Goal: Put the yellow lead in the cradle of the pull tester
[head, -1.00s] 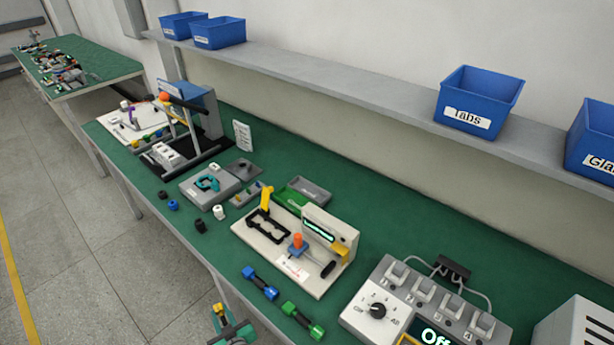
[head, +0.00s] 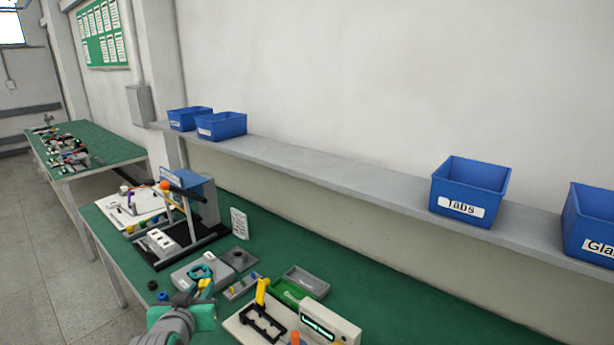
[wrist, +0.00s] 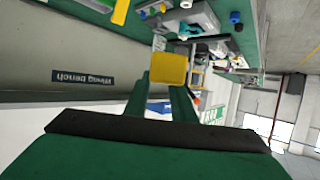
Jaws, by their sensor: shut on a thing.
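My gripper (head: 203,292) is shut on the yellow lead (head: 204,284). The wrist view shows a yellow block of the lead (wrist: 169,69) between the fingertips; the rest of the lead is hard to make out. In the head view the gripper is held up to the left of the pull tester (head: 316,327). The tester has a pale base, a display box and an upright yellow lever (head: 262,290). Its black cradle (head: 263,323) looks empty. The lower part of the tester is cut off by the picture's bottom edge.
A grey fixture with a teal ring (head: 203,272) stands behind my gripper. A green and grey tray (head: 300,284) lies behind the tester. A black-framed rig (head: 180,225) stands farther left. Blue bins (head: 470,186) sit on the shelf above.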

